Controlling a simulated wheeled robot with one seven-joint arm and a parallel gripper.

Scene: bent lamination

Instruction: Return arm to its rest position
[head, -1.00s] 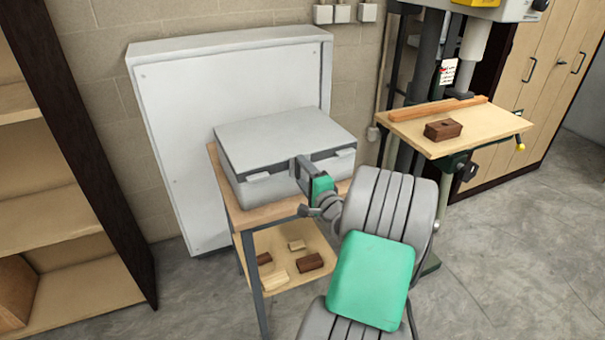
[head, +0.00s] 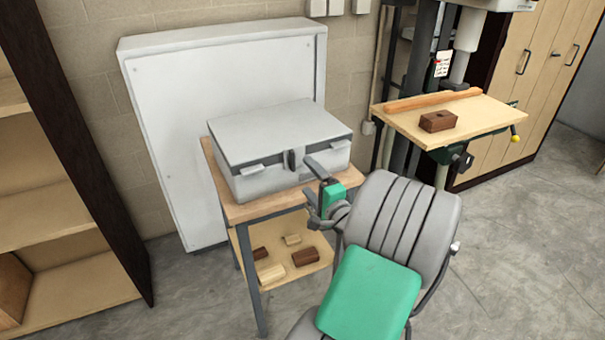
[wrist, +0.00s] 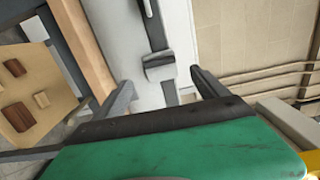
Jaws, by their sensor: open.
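My gripper (head: 302,162) is in front of the grey case, open and empty, with a green body. In the wrist view my gripper's two fingers (wrist: 161,82) stand apart, with a grey latch (wrist: 158,66) of the case seen between them. The closed grey case (head: 270,136) lies on the top of a small wooden table (head: 232,211). A small gap seems to lie between the fingers and the case; its exact size is hard to tell. My arm reaches up from the lower right of the head view.
Several small wood blocks lie on the table's lower shelf (head: 283,277). A white panel (head: 165,120) leans behind the table. A drill press table (head: 480,112) with a brown block (head: 438,121) stands at right. Shelving (head: 75,200) is at left. Floor at lower right is clear.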

